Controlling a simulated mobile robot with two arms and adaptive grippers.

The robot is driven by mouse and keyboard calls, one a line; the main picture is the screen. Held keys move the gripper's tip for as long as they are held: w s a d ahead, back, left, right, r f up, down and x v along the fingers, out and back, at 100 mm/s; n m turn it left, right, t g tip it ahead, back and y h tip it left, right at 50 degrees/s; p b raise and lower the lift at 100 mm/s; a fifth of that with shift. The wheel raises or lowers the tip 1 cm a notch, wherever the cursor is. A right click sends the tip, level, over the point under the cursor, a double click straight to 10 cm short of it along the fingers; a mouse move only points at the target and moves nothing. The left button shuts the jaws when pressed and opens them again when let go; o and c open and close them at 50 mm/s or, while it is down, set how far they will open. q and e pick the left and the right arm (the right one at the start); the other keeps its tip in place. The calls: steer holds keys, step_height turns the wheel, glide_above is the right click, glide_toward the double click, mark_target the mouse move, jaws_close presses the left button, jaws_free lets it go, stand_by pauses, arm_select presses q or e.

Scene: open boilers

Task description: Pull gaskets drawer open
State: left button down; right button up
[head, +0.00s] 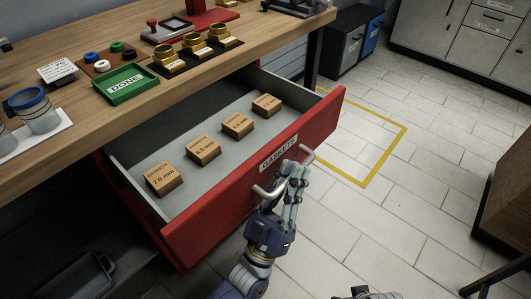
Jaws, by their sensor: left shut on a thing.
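The gaskets drawer (225,215) has a red front with a white "GASKETS" label (278,152) and stands well out from the workbench. Its grey inside shows, with several small cardboard boxes in a row; labels such as "7.0 mm" and "6.5 mm" can be read. The metal bar handle (262,193) is on the drawer front. My left gripper (294,177) is shut on the handle, with its fingers over the middle of the bar, in front of the drawer.
The wooden workbench (120,122) above holds a green "DONE" tray (125,84), gold rings on a dark mat and jars at the left. Tiled floor with a yellow outline (379,171) lies free to the right. A brown piece of furniture (507,195) stands at the right edge.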

arm_select(q)
steer(key=shift+s+d, duration=0.85)
steer(key=shift+d, duration=0.25)
steer(key=shift+s+d, duration=0.85)
steer(key=shift+d, duration=0.2)
arm_select(e)
steer(key=shift+f, duration=0.6)
arm_select(q)
steer(key=shift+f, duration=0.1)
steer(key=c, duration=1.9)
jaws_free()
steer(key=v, duration=1.2)
